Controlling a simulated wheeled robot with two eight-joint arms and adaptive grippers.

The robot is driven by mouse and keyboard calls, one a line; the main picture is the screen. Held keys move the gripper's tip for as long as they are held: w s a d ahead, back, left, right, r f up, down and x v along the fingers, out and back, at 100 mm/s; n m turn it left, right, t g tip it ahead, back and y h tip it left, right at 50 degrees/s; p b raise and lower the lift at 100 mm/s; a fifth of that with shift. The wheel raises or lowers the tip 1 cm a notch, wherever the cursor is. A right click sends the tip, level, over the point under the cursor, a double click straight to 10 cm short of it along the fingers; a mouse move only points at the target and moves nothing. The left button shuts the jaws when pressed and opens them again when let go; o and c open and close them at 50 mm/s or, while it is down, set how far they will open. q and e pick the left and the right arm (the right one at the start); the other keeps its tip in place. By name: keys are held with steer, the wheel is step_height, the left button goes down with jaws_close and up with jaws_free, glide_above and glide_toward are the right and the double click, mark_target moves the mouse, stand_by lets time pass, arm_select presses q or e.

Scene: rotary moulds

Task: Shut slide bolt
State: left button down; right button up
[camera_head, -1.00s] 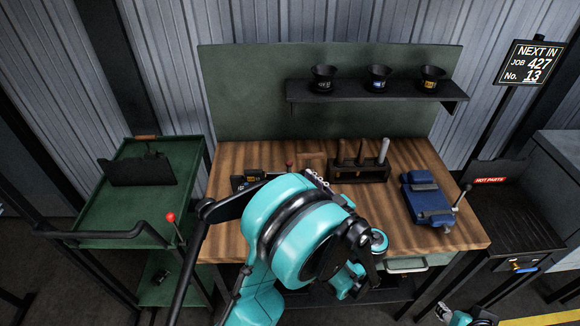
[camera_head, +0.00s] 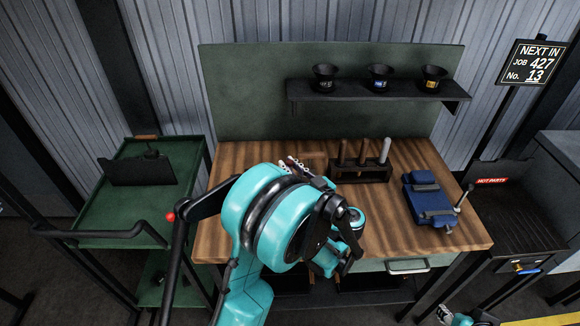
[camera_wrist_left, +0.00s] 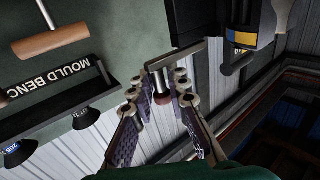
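Contact with the knob cannot be told. Only a small part of my right arm (camera_head: 460,316) shows at the bottom edge.
The wooden bench (camera_head: 400,220) carries a rack of handled tools (camera_head: 362,172) and a blue vise (camera_head: 428,200). A shelf (camera_head: 380,92) with three black cups is behind. A green cart (camera_head: 100,210) stands left, with a red-knobbed lever (camera_head: 171,216) beside it.

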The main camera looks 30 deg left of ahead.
stand_by(0.3)
arm_select(q)
steer(key=s+a, duration=0.1)
steer(key=a, duration=0.2)
steer(key=shift+s+b, duration=0.35)
steer(key=shift+s, duration=0.05)
steer(key=shift+d, duration=0.1)
steer(key=c, duration=1.8)
jaws_free()
steer(key=o, duration=0.3)
